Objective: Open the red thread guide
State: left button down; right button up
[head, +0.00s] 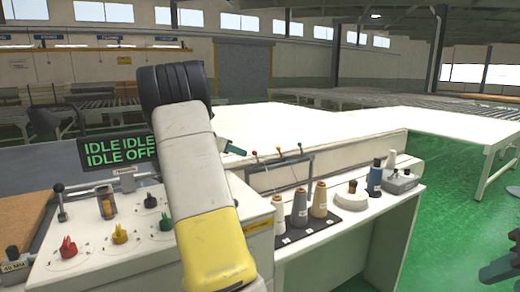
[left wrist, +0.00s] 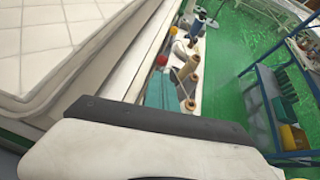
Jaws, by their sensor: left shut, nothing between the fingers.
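A row of thin thread guide levers stands on the machine behind the thread cones in the head view. The one nearest my arm has a red tip (head: 254,153), which I take to be the red thread guide; it is small. My left arm rises through the middle of the head view and hides part of the panel.
Thread cones (head: 299,207) stand on a dark mat on the white side shelf. A control panel with coloured knobs (head: 119,234) and an IDLE display (head: 118,151) lies left. In the left wrist view, a quilted mattress (left wrist: 70,45) lies left and a blue rack (left wrist: 268,110) stands right.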

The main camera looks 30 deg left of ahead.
aim_at(256, 152)
pick_arm(q)
jog(key=shift+x, duration=1.45)
jog(key=shift+w+d+r+g+y, duration=0.4)
jog(key=shift+w+r+g, duration=0.2)
jog(key=shift+g, duration=0.25)
jog(key=shift+w+d+r+g+y, duration=0.3)
jog(key=shift+w+r+g+y, duration=0.25)
jog(key=shift+g, duration=0.3)
jog(key=shift+w+d+r+g+y, duration=0.15)
jog(key=shift+w+d+g+y, duration=0.1)
jog(key=shift+w+g, duration=0.25)
jog(key=shift+w+d+r+g+y, duration=0.1)
jog(key=shift+w+g+y, duration=0.15)
jog(key=shift+g, duration=0.45)
jog(key=shift+w+d+r+m+g+y, duration=0.1)
jog(key=shift+w+d+m+g+y, duration=0.15)
jog(key=shift+w+g, duration=0.3)
jog(key=shift+w+d+m+g+y, duration=0.1)
jog(key=shift+w+g+y, duration=0.2)
jog(key=shift+g, duration=0.35)
jog(key=shift+w+d, duration=0.25)
jog(key=shift+w, duration=0.15)
jog(key=shift+r, duration=0.1)
